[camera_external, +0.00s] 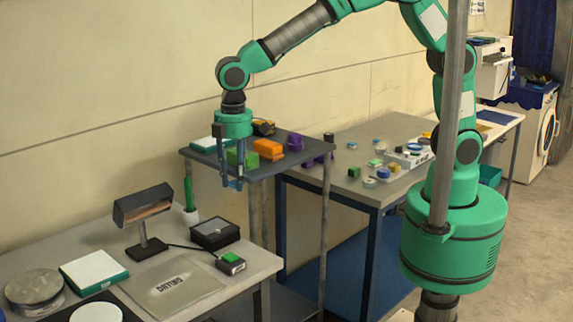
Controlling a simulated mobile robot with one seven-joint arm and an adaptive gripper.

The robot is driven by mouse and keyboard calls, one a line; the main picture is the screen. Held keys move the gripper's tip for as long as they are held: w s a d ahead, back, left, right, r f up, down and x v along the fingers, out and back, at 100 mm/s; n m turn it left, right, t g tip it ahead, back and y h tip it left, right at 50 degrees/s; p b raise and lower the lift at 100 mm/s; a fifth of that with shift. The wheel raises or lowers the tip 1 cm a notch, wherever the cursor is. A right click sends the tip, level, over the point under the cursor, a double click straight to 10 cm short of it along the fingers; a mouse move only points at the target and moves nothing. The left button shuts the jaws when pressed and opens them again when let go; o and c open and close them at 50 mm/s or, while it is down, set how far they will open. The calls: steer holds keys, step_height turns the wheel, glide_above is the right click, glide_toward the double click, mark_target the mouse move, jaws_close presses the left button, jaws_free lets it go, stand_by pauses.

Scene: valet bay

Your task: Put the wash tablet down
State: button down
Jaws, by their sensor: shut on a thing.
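My gripper (232,181) points straight down near the front left corner of the tall grey table (285,168). Its dark blue fingers are shut on a small bluish thing, which I take as the wash tablet (233,184). The tablet is mostly hidden between the fingertips, so its shape is not clear. It hangs in the air, apart from the lower workbench (215,294) in front. The lower bench carries a grey mat (193,270) with dark lettering, which seems to read "DRYING".
The lower bench also holds a dark lamp (146,245), a black box (214,233), a green-topped device (230,263), a white-green pad (94,270) and a round tin (34,289). Green (243,158) and orange (268,149) blocks stand on the tall table close behind my gripper.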

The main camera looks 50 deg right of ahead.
steer(key=s+a+n, duration=0.1)
steer(key=s, duration=0.4)
step_height(320, 180, down, 19)
steer(key=shift+a+r, duration=0.1)
steer(key=shift+a, duration=0.05)
glide_above(193, 280)
steer(key=shift+f, duration=0.75)
steer(key=shift+f, duration=1.75)
steer(key=shift+f, duration=0.15)
steer(key=c, duration=1.3)
jaws_free()
